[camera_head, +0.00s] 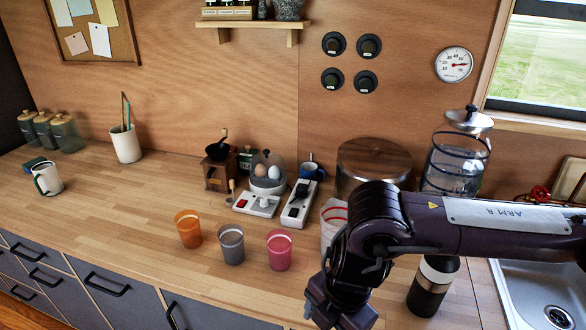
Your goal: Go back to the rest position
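My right arm, marked "ARM R", comes in from the right over the wooden counter (140,215). Its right gripper (336,310) points down near the counter's front edge, at the bottom of the view. The gripper is partly cut off by the arm's own links and the picture edge, so its opening cannot be made out. Nothing is seen held in it. To its left stand a pink cup (279,252), a grey cup (231,245) and an orange cup (188,230), upright in a row. My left gripper is not in view.
A dark tumbler (432,287) stands right of the gripper, below the arm. A glass dispenser (455,165) and a round wooden-lidded box (373,163) stand behind the arm. A sink (545,290) is at right. The counter's left middle is clear.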

